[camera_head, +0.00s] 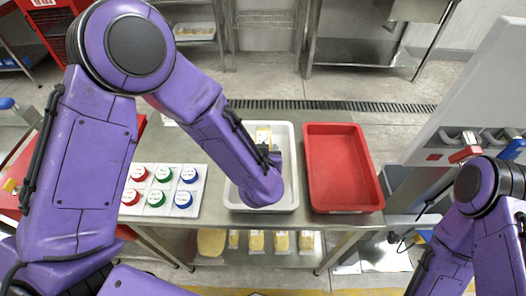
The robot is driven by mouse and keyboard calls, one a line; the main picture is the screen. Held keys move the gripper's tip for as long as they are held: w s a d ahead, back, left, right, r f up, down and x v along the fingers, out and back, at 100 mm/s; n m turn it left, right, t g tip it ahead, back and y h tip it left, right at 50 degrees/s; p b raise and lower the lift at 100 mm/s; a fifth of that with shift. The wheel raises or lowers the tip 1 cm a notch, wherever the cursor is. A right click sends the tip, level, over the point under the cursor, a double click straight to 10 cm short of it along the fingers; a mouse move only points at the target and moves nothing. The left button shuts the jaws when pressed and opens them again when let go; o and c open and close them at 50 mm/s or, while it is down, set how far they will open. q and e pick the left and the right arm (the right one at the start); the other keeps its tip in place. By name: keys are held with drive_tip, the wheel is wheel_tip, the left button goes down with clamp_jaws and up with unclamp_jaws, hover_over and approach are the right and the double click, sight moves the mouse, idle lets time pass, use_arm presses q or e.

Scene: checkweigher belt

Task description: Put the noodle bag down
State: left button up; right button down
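A pale yellow bag (263,134), which looks like the noodle bag, shows at the far end of the white tray (291,204) on the steel table. My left arm reaches over the tray from the left. My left gripper (272,157) shows only as a dark part beyond the wrist, beside the near end of the bag. The wrist hides the fingertips, so I cannot tell whether they hold the bag, or whether the bag rests on the tray floor. My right arm is at the lower right, its gripper out of view.
An empty red tray (340,170) stands right of the white tray. A white board (127,208) with red, green and blue round lids lies to the left. Several yellowish packs (256,241) lie on the shelf below. A grey machine (475,90) stands at the right.

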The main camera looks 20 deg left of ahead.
use_arm(q)
drive_tip(key=shift+s, duration=0.6)
drive_tip(key=shift+f, duration=0.2)
drive_tip(key=shift+w, duration=0.15)
drive_tip(key=o, duration=1.3)
drive_tip(key=shift+w+f, duration=0.15)
drive_tip(key=shift+o, duration=0.2)
drive_tip(key=shift+s, duration=0.2)
drive_tip(key=shift+r, duration=0.35)
drive_tip(key=shift+w+r+p, duration=0.1)
drive_tip(key=shift+r+p, duration=0.2)
drive_tip(key=shift+r, duration=0.3)
drive_tip(key=v, duration=1.1)
drive_tip(key=shift+s+d+b, duration=0.15)
drive_tip(key=shift+s+b, duration=0.3)
